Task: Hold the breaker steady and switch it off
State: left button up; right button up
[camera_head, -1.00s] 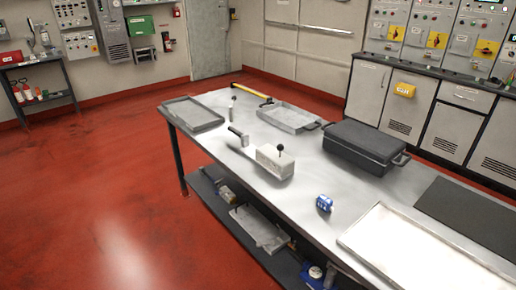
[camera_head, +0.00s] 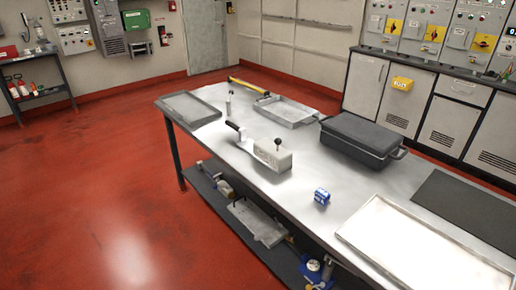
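The likely breaker is a pale grey block (camera_head: 272,156) on the metal workbench (camera_head: 300,235). A short lever with a dark round knob (camera_head: 277,142) stands up from its top. A pale piece with a black end (camera_head: 236,128) sits just left of the block; I cannot tell whether it is joined to it. Neither of my grippers is in view, and nothing touches the block.
A grey tray (camera_head: 190,108), a metal pan (camera_head: 287,111), a dark lidded case (camera_head: 361,139), a small blue item (camera_head: 321,196), a dark mat (camera_head: 467,206) and a large pale tray (camera_head: 425,246) share the bench. Open red floor (camera_head: 90,190) lies left.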

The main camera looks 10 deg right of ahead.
aim_at(277, 141)
jog(key=i+j+z, duration=0.1)
jog(key=z, duration=0.8)
jog(key=i+j+z, duration=0.2)
jog(key=j, duration=0.2)
jog(key=i+j+z, duration=0.15)
jog(key=j, duration=0.25)
jog(key=i+j+z, duration=0.2)
jog(key=j, duration=0.2)
jog(key=i+j+z, duration=0.2)
jog(key=j, duration=0.25)
jog(key=j+z, duration=0.2)
jog(key=j, duration=0.25)
jog(key=i+j, duration=0.1)
jog(key=j, duration=0.5)
jog(key=i+j, duration=0.1)
jog(key=j, duration=0.5)
jog(key=i+j, duration=0.1)
jog(key=j, duration=0.45)
